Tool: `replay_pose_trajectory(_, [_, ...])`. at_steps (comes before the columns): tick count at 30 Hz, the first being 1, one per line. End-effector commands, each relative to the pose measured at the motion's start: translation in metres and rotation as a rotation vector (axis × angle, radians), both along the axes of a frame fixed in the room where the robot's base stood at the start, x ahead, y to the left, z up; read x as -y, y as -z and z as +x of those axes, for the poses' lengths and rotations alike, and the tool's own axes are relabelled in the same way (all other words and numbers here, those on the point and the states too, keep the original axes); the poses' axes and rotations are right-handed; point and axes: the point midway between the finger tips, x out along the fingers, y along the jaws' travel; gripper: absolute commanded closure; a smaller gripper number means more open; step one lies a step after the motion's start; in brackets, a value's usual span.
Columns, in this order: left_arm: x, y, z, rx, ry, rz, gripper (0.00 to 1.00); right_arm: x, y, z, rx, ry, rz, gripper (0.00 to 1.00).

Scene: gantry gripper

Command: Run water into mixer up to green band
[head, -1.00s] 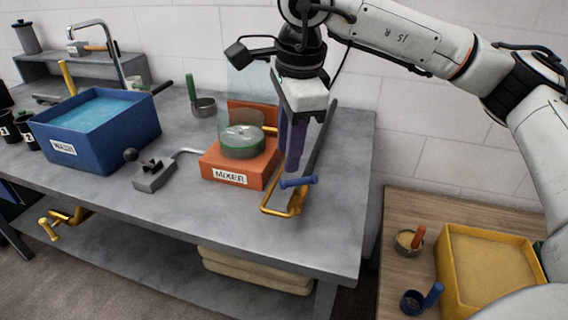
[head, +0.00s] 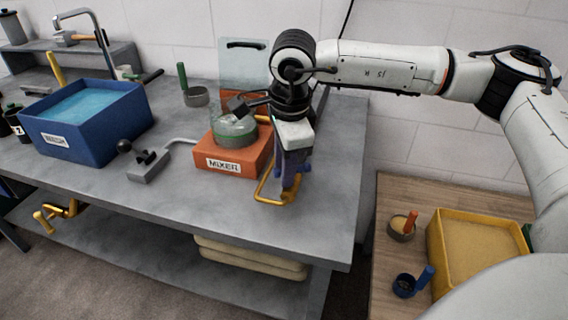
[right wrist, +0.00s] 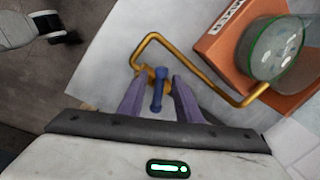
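The orange mixer (head: 230,160) stands on the grey bench with a clear bowl (head: 234,133) on top. A green band rings the bowl, which also shows in the right wrist view (right wrist: 272,50); its water level is unclear. A small grey valve block with a black-knobbed lever (head: 147,165) sits left of the mixer, its spout pipe pointing to it. A yellow crank (head: 266,187) lies at the mixer's right front, with a blue handle (right wrist: 158,90). My left gripper is not seen.
A green-handled pan (head: 195,95) is behind the mixer. A yellow sand tray (head: 480,255) and two small cups sit on the wooden table at right. The bench front is clear.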

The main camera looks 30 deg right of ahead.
Motion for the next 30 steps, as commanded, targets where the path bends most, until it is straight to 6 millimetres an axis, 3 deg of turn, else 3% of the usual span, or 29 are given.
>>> replay_pose_trajectory(3, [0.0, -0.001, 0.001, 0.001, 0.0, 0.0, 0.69, 0.0, 0.0, 0.0, 0.0, 0.0, 0.0, 0.71])
replay_pose_trajectory(9, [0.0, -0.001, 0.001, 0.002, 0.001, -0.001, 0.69, 0.0, 0.0, 0.0, 0.0, 0.0, 0.0, 1.0])
replay_pose_trajectory(20, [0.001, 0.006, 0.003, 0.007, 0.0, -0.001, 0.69, -0.001, 0.002, 0.001, 0.0, 0.059, 0.001, 1.0])
replay_pose_trajectory(30, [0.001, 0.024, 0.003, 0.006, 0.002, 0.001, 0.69, 0.0, 0.002, 0.006, 0.001, 0.288, 0.002, 1.0])
